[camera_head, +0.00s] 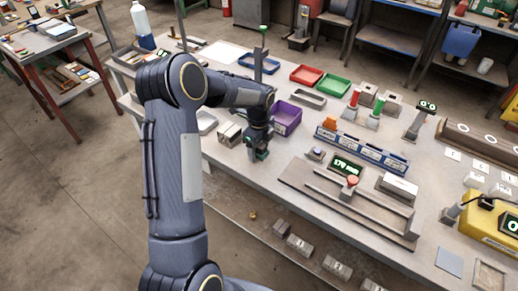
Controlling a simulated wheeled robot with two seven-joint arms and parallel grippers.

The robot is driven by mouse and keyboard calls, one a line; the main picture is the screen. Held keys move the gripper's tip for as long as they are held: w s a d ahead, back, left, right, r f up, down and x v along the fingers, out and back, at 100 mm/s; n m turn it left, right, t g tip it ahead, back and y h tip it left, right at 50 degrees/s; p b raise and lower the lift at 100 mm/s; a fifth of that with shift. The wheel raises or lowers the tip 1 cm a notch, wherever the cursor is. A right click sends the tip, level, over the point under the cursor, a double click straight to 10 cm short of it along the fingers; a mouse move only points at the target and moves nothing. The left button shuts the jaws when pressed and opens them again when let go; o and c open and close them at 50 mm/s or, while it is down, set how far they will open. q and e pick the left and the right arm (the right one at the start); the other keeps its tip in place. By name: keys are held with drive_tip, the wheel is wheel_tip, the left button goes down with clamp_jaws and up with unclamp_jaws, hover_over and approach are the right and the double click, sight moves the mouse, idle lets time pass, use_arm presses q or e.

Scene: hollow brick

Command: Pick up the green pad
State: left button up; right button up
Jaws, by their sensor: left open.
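My left arm reaches over the workbench, and its left gripper (259,152) points down near the bench's front edge. The gripper is small and dark here, and it is open. A small teal-green patch shows at its fingertips; I cannot tell whether it is the green pad or part of the gripper. No other thing is clearly a green pad. A purple bin (287,118) stands just right of the gripper, and a beige block with slots (229,134) stands just left of it. My right gripper is not in view.
A red tray (306,75) and a green tray (333,85) lie farther back. A post with a green top (263,30) rises behind my wrist.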

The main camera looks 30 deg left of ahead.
use_arm(q)
drive_tip(key=c, duration=1.1)
drive_tip(key=shift+o, duration=0.2)
drive_tip(key=shift+r, duration=0.1)
drive_tip(key=shift+r, duration=0.2)
drive_tip(key=r, duration=0.3)
drive_tip(key=shift+s+r+b, duration=0.15)
drive_tip(key=shift+s+b, duration=0.1)
drive_tip(key=shift+b, duration=0.05)
drive_tip(key=s+d+r+b, duration=0.2)
drive_tip(key=s+d+r, duration=0.1)
drive_tip(key=s+r, duration=0.6)
drive_tip(key=shift+s+d+b, duration=0.3)
drive_tip(key=shift+s, duration=1.75)
